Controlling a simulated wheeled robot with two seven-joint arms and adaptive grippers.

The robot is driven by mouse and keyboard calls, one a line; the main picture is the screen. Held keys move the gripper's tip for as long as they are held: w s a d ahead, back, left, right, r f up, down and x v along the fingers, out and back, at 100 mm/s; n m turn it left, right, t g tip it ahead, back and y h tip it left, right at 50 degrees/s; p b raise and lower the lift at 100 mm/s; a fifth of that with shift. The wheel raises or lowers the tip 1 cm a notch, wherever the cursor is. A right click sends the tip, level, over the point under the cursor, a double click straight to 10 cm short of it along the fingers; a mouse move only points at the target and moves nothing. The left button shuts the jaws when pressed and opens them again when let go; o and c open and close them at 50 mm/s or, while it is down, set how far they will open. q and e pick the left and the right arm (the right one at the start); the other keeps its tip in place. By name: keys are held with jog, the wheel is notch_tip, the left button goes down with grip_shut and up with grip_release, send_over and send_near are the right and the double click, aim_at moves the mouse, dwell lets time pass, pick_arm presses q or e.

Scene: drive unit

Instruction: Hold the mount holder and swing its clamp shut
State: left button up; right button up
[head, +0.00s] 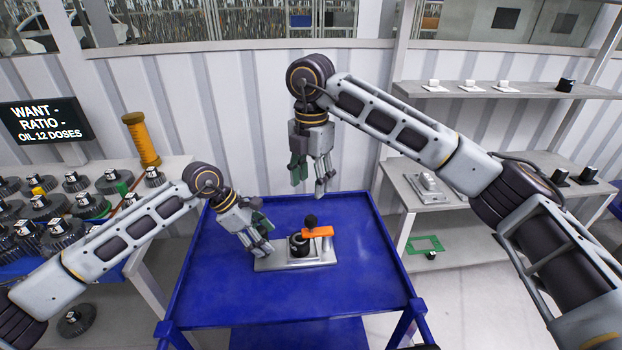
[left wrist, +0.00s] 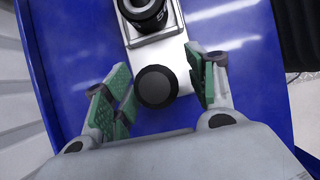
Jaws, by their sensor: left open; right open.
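The mount holder is a silver plate (head: 325,257) lying on the blue cart, with a black cylinder (head: 298,243) standing on it. Its orange clamp (head: 317,232) sticks out to the right over the plate, with a black knob (head: 311,220) by it. My left gripper (head: 262,251) is open at the plate's left end. In the left wrist view its green-padded fingers (left wrist: 162,88) are on either side of a round black part (left wrist: 156,87) at the plate's end; whether they touch it I cannot tell. My right gripper (head: 310,192) is open and empty, above and behind the holder.
The blue cart top (head: 215,290) is otherwise clear, with a raised rim. A table with several black gears (head: 60,230) and an orange cylinder (head: 142,140) stands left. A grey shelf (head: 425,205) with small parts stands right.

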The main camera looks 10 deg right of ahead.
pick_arm(q)
jog(key=v, duration=1.2)
dwell(0.6)
